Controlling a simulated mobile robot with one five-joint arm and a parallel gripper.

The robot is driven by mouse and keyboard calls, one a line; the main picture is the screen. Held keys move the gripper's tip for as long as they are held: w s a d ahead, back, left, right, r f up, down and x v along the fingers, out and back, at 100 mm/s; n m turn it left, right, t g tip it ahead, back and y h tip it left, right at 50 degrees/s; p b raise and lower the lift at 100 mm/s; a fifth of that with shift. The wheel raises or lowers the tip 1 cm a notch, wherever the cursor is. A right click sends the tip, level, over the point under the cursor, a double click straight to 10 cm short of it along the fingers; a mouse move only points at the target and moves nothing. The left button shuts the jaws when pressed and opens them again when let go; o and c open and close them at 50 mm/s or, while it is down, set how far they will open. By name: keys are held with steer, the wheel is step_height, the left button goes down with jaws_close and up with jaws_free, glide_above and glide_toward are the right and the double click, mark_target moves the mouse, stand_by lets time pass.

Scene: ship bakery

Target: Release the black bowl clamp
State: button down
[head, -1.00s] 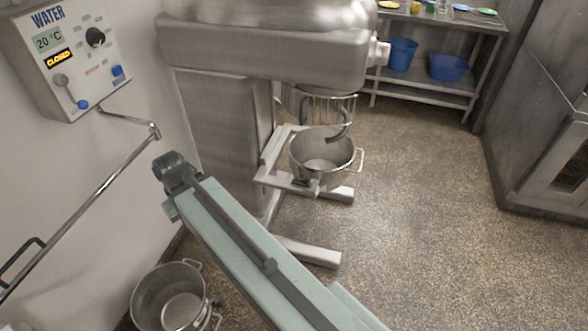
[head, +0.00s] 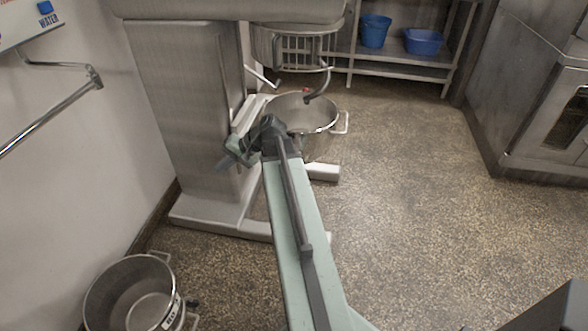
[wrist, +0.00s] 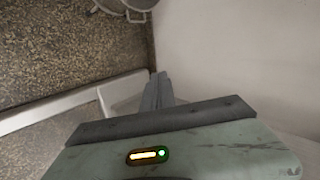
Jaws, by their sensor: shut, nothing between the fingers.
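The steel mixing bowl (head: 305,112) sits in the mixer's frame below the hook, in the upper middle of the head view. I cannot make out the black clamp; my arm covers the front left of the bowl, where it would be. My gripper (head: 226,162) is beside the mixer column, left of the bowl, pointing left and down. In the wrist view its fingers (wrist: 157,88) are together and empty, above the mixer's pale base leg.
The mixer column (head: 190,105) stands left of my gripper. A steel pot (head: 135,295) is on the floor at lower left. The wall and a metal pipe (head: 50,115) are at left. Shelves with blue tubs (head: 424,41) stand behind. The floor at right is open.

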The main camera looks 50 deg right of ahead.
steer(key=s+d+f+m+t+h+b, duration=0.1)
steer(key=d+f+m+t+b, duration=0.2)
steer(key=d, duration=0.4)
steer(key=s+d+f+m+t+b, duration=0.1)
steer(key=d+f+b, duration=0.35)
steer(key=d, duration=0.25)
steer(key=s+d+m+t+h+b, duration=0.2)
steer(key=s+d+b, duration=0.3)
steer(key=d, duration=0.4)
steer(key=s+d+m+t+h+b, duration=0.2)
steer(key=s+d+m+t+b, duration=0.1)
steer(key=d, duration=0.6)
steer(key=s+m+b, duration=0.1)
steer(key=s+b, duration=0.1)
steer(key=shift+s+d+r+t, duration=0.3)
steer(key=shift+s+d+t, duration=0.05)
steer(key=shift+d+t, duration=0.05)
steer(key=w, duration=1)
steer(key=shift+a+f+b, duration=0.15)
steer(key=shift+f+b, duration=0.15)
steer(key=shift+f, duration=0.05)
